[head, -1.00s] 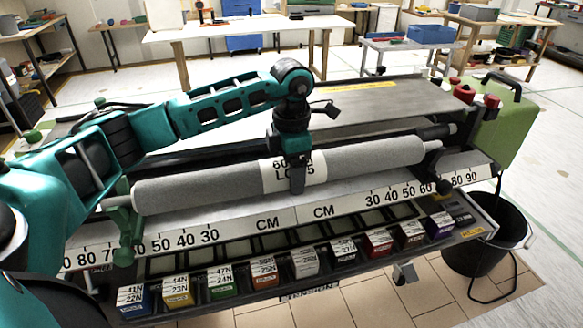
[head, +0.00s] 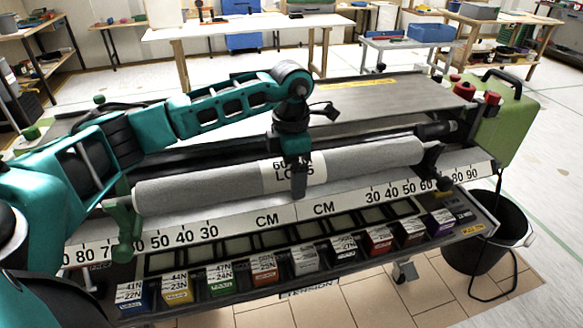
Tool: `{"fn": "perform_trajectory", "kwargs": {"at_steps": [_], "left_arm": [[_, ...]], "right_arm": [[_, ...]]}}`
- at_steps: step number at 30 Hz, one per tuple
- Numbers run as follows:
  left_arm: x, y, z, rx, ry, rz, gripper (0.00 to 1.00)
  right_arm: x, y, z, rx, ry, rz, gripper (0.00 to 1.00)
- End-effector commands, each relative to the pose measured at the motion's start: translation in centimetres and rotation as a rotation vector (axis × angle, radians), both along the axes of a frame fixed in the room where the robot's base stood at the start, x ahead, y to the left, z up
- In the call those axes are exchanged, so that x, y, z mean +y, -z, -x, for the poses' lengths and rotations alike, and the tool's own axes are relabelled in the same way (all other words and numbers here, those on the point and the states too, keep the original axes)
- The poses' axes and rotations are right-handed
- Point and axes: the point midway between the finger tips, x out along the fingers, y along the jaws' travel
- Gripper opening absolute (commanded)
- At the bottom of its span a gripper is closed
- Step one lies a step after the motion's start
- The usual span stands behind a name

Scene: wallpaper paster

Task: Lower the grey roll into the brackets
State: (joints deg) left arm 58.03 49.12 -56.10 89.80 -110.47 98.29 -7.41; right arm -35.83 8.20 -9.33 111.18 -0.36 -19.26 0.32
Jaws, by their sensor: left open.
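The grey roll (head: 220,184) with a white label around its middle lies lengthwise along the front of the wallpaper paster, above the centimetre scale (head: 240,226). Its left end is at the green left bracket (head: 122,215) and its right end is at the dark right bracket (head: 432,165). The roll looks level with the brackets; how deep its ends sit is hard to tell. My left gripper (head: 299,186) is open and points down at the roll's label, with a finger in front of the roll. The other finger is hidden behind. My right gripper is out of view.
Several coloured boxes (head: 221,281) line the front tray below the scale. A green side housing (head: 507,110) with red knobs stands at the right end, and a black bucket (head: 478,245) is on the floor beside it. Tables stand behind.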

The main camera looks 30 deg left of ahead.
Motion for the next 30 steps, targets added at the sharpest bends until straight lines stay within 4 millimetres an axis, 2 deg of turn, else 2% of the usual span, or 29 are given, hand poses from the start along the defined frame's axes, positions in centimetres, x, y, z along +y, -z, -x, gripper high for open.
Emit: {"fn": "perform_trajectory", "kwargs": {"at_steps": [5,10,15,21,25,30], "left_arm": [[0.0,0.0,0.0,-0.001,0.000,0.001,1.00],[0.0,-3.4,-0.2,-0.009,0.000,0.002,1.00],[0.0,-7.6,-0.2,-0.011,0.000,0.003,1.00],[0.0,-11.3,-0.2,-0.010,0.000,0.002,1.00],[0.0,-12.7,-0.2,-0.008,-0.001,0.003,1.00],[0.0,-13.2,-0.1,-0.007,-0.001,0.002,1.00]], "right_arm": [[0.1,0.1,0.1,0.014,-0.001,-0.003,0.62],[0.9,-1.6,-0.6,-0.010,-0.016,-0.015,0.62],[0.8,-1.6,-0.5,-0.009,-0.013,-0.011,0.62],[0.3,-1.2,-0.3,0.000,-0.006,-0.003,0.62],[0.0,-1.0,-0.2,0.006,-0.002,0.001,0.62],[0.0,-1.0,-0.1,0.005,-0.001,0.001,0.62]]}}
